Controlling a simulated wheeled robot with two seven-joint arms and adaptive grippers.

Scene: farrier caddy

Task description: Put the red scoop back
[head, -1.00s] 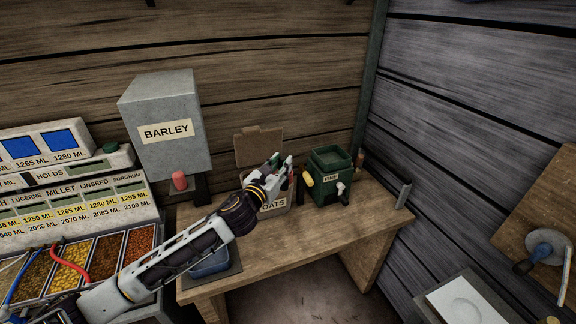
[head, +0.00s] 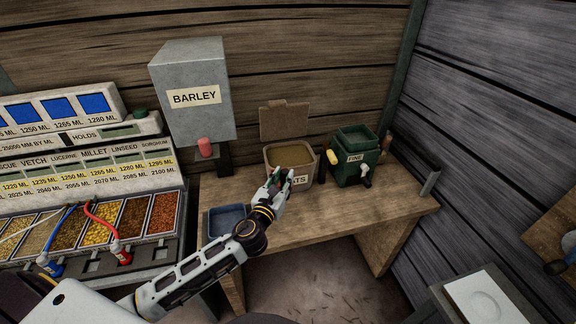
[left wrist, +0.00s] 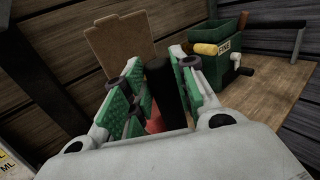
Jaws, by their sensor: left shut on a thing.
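My left gripper (head: 278,180) is at the front left of the oats bin (head: 302,180), whose lid is up. In the left wrist view my left gripper (left wrist: 162,95) is shut around a black upright handle (left wrist: 165,78). A red part (left wrist: 153,122) shows low between the fingers, so it looks like the red scoop. The fingers hide most of it, and I cannot make it out in the head view. My right gripper is not in view.
The green "FINE" box (head: 355,172) stands right of the bin on the wooden bench (head: 345,212). A blue tray (head: 226,220) lies at the bench's left. The grey barley box (head: 192,120) hangs behind. Grain compartments (head: 98,228) with coloured cords are left. The bench front is clear.

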